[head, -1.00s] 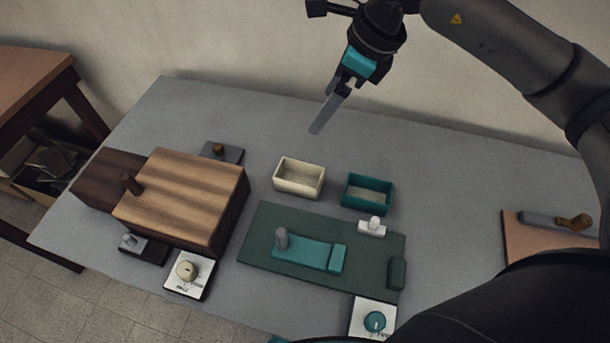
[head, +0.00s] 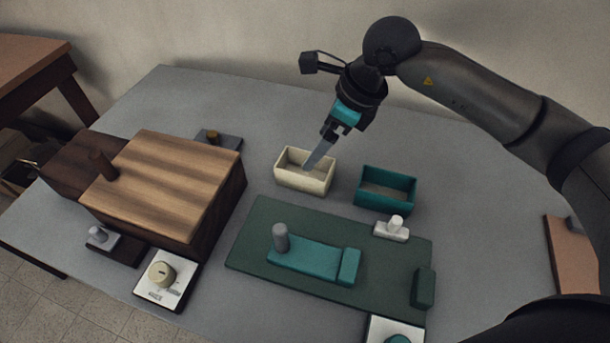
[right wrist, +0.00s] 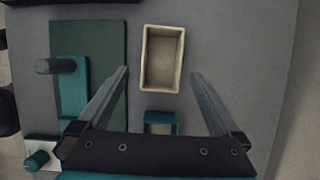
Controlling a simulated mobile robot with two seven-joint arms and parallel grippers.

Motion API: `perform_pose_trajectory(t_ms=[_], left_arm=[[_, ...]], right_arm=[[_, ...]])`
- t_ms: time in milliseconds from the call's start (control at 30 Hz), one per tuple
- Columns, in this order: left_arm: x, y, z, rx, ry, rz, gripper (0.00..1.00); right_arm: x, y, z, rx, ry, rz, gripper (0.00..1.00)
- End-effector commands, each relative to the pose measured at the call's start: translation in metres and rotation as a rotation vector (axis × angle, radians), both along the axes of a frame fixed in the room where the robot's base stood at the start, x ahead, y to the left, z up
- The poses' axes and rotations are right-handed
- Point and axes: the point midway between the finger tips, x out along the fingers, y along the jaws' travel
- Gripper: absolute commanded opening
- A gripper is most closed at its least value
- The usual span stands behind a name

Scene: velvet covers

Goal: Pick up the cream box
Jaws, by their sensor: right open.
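The cream box (head: 304,173) is a small open-topped rectangular tray on the grey table, behind the green mat. My right gripper (head: 311,160) is above it, its fingers pointing down and covering part of the box's far wall in the head view. In the right wrist view the cream box (right wrist: 162,59) lies ahead of and between the two spread fingers of my right gripper (right wrist: 160,75). The fingers are open and empty; whether they touch the box is not clear, but a gap shows on both sides. My left gripper is not in view.
A teal open box (head: 386,190) stands just right of the cream box. A green mat (head: 250,250) with a teal sliding piece (head: 310,262) is in front. A wooden block with a peg (head: 170,180) stands left. The table (head: 230,95) behind is clear.

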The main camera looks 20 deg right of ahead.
Motion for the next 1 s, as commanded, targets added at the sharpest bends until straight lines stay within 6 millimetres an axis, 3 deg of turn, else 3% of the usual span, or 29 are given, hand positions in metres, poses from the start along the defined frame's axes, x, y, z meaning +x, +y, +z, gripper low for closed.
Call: perform_pose_trajectory(t_ms=[100, 433, 700, 1000], left_arm=[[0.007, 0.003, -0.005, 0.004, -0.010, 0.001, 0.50], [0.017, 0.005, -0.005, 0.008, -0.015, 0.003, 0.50], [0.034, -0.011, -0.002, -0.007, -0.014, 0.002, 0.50], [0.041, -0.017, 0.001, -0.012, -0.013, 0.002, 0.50]], right_arm=[[0.004, 0.006, -0.020, 0.001, 0.002, 0.000, 1.00], [0.010, 0.012, -0.039, 0.000, 0.000, 0.001, 1.00], [0.019, 0.020, -0.068, 0.001, 0.001, 0.001, 1.00], [0.022, 0.024, -0.078, -0.001, -0.001, 0.001, 1.00]])
